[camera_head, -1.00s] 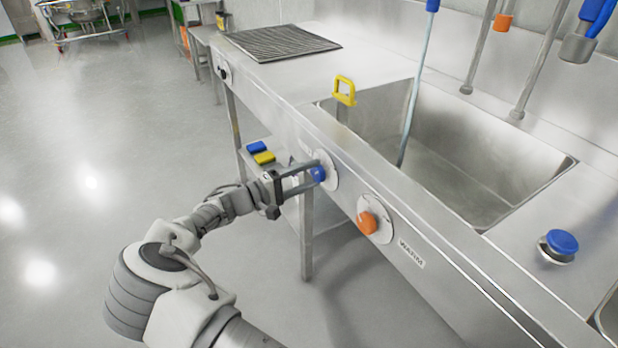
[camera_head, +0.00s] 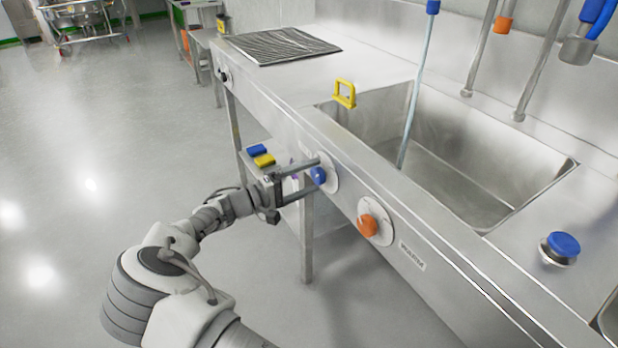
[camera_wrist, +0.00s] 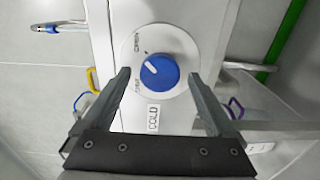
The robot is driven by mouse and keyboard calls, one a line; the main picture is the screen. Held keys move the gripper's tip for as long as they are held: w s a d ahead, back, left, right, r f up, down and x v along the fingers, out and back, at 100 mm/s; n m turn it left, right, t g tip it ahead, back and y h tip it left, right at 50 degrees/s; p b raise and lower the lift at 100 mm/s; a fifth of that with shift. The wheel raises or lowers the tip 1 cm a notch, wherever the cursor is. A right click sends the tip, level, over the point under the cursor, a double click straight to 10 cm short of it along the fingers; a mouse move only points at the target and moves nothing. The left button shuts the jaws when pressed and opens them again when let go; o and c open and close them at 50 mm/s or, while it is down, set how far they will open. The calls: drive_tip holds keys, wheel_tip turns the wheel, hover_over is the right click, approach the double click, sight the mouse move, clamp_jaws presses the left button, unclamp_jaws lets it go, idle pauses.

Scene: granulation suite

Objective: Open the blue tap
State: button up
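The blue tap (camera_head: 318,175) is a round knob on a white dial on the sink's front panel. In the wrist view the blue knob (camera_wrist: 160,71) has a white line pointing up-left, between the words OPEN above and SHUT below; COLD is printed beneath. My gripper (camera_head: 318,177) is open in front of it. In the wrist view my gripper's fingertips (camera_wrist: 160,74) stand to the left and right of the knob, with a visible gap on each side.
An orange knob (camera_head: 367,225) marked WARM sits on the same panel to the right. The steel sink basin (camera_head: 455,165) lies behind. A blue button (camera_head: 563,243) is on the worktop. Blue and yellow blocks (camera_head: 264,160) lie on a low shelf. The floor to the left is clear.

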drive_tip(key=p+v, duration=0.2)
drive_tip(key=v, duration=1.5)
drive_tip(key=shift+s+a+p, duration=0.2)
drive_tip(key=shift+p, duration=0.2)
